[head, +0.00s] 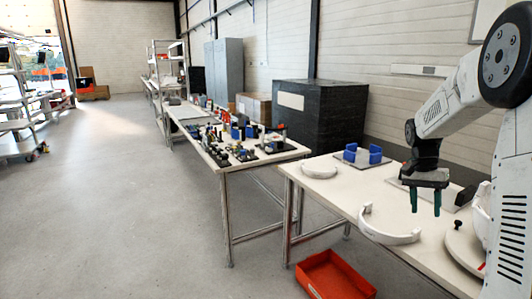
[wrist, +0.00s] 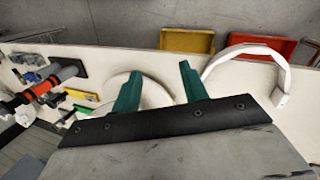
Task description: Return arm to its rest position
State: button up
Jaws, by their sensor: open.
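My gripper (head: 426,200) hangs over the near workbench (head: 342,195) in the head view, fingers pointing down. Its two green fingers are apart with nothing between them, and they also show in the wrist view (wrist: 157,92). My arm comes in from the right side of the head view. A white curved band (head: 388,236) lies on the bench in front of and left of the gripper. It also shows at the right in the wrist view (wrist: 246,52). A white round disc (head: 319,171) lies at the bench's far left end.
A blue fixture (head: 362,155) on a grey plate stands at the back of the bench. A red bin (head: 334,277) sits on the floor below; a yellow bin (wrist: 187,40) shows in the wrist view. A second table (head: 232,164) with small parts stands beyond.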

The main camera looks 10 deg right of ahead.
jog(key=s+a+r+n+t, duration=0.2)
jog(key=s+a+n, duration=0.4)
jog(key=s+a, duration=0.7)
jog(key=s+a+r+n+t, duration=0.2)
jog(key=s+a+r+n, duration=0.3)
jog(key=s+a, duration=0.9)
jog(key=shift+a+r+n+t+y, duration=0.2)
jog(key=shift+a+n+t+y, duration=0.15)
jog(key=shift+a, duration=0.55)
